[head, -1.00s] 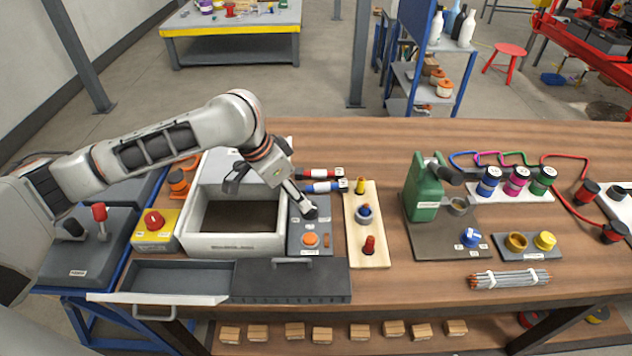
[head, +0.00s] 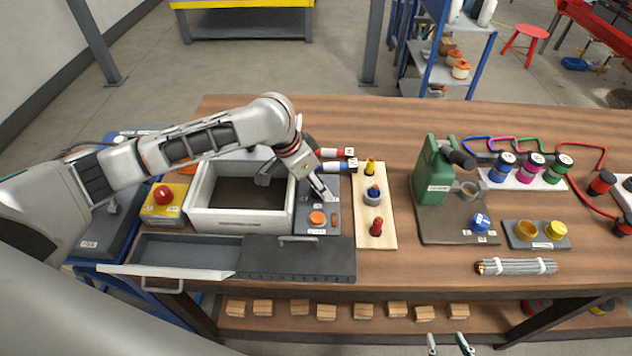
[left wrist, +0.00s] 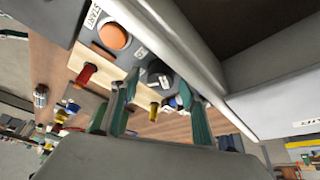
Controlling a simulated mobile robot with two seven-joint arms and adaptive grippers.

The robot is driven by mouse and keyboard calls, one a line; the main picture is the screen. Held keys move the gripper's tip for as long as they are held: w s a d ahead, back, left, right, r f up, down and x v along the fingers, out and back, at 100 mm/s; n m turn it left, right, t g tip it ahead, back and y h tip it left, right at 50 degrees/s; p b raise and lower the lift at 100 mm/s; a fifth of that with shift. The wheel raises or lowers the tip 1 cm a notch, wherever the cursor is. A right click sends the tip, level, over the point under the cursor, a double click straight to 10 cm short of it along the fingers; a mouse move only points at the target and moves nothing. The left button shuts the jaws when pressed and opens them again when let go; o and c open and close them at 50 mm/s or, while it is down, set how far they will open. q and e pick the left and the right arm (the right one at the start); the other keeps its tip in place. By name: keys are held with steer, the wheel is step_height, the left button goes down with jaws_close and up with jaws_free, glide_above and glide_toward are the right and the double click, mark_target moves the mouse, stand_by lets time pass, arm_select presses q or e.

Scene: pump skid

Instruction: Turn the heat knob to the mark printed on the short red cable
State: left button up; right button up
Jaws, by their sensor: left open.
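The grey panel (head: 333,227) right of the open white box carries an orange button (head: 317,218) and a dark knob, which my left fingers mostly cover in the head view. In the left wrist view the dark knob (left wrist: 158,73) sits between and beyond my left gripper's green fingers (left wrist: 160,118). My left gripper (head: 326,194) is open over the knob; contact cannot be told. The short red cable (head: 335,152) lies behind the panel with a white label; its print is too small to read. My right gripper (head: 450,344) is open and empty at the bottom edge.
A short blue cable (head: 332,166) lies by the red one. A wooden board (head: 362,229) with coloured pegs stands right of the panel. The white box (head: 240,225) and dark tray (head: 183,251) are at left. A green dispenser (head: 434,172) stands further right.

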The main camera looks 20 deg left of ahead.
arm_select(q)
steer(key=c, duration=1.1)
steer(key=m+g, duration=0.1)
steer(key=m, duration=0.1)
steer(key=m+h, duration=0.1)
steer(key=m, duration=0.2)
steer(key=shift+w+a+g, duration=0.1)
steer(key=shift+w+g, duration=0.1)
steer(key=shift+g, duration=0.2)
steer(key=m+g, duration=0.1)
steer(key=m, duration=0.2)
steer(key=m+g, duration=0.1)
steer(key=m, duration=0.2)
steer(key=shift+w+h, duration=0.15)
steer(key=shift+h, duration=0.15)
steer(key=m+g, duration=0.1)
steer(key=m, duration=0.2)
steer(key=m+g+y, duration=0.1)
steer(key=m, duration=0.2)
steer(key=shift+w, duration=0.15)
steer(key=m, duration=0.2)
steer(key=m+g+y, duration=0.1)
steer(key=m, duration=0.1)
steer(key=m+y, duration=0.1)
steer(key=m, duration=0.1)
steer(key=shift+w+d+m+g, duration=0.1)
steer(key=shift+d+m+g, duration=0.15)
steer(key=shift+m+g, duration=0.15)
